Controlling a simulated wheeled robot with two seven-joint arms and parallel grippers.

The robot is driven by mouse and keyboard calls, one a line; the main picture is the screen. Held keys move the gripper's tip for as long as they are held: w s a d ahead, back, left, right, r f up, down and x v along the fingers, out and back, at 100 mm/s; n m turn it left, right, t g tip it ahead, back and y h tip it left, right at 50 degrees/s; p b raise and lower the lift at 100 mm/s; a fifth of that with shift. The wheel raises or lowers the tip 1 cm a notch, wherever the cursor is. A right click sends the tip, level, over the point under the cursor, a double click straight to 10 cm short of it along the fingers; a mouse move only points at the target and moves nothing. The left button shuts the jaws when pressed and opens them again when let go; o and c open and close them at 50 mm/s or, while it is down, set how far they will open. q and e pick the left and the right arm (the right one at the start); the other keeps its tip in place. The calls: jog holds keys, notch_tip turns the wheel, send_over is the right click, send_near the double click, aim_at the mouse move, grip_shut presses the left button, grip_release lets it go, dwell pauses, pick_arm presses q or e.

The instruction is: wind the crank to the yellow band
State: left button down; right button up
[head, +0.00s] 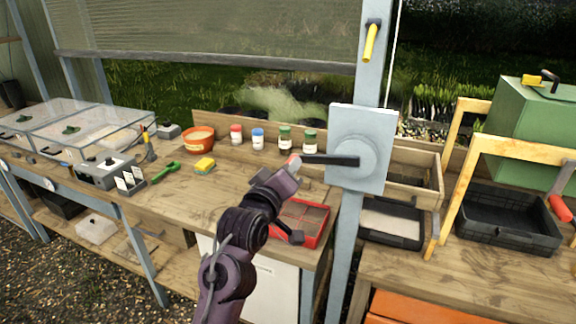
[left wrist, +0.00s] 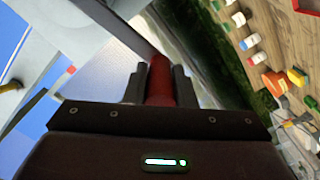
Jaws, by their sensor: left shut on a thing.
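The crank is a black arm (head: 332,160) on a round grey hub (head: 355,163), fixed to a pale grey plate (head: 374,119) on the blue-grey post. The arm points left, about level, in the head view. My left gripper (head: 287,172) is shut on the crank's red handle (head: 294,160) at the arm's outer end. The left wrist view shows the red handle (left wrist: 160,82) between the two dark fingers of the left gripper (left wrist: 159,88). A thin white cord (head: 394,55) runs up beside the post. I cannot make out a yellow band on it. My right gripper is not in view.
A red tray (head: 301,220) lies on the bench below the crank. Several jars, an orange bowl (head: 198,139) and a green trowel (head: 165,172) stand or lie farther left. A black tray (head: 507,221) is at the right.

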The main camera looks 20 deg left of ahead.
pick_arm(q)
jog(key=shift+f, duration=0.65)
jog(key=c, duration=1.6)
grip_release()
jog(key=o, duration=0.4)
jog(key=shift+a+r, duration=0.1)
jog(key=shift+a, duration=0.1)
jog(key=shift+d+r, duration=0.1)
jog(key=shift+s, duration=0.35)
jog(key=s+b, duration=0.3)
jog(key=s, duration=0.4)
jog(key=shift+a, duration=0.2)
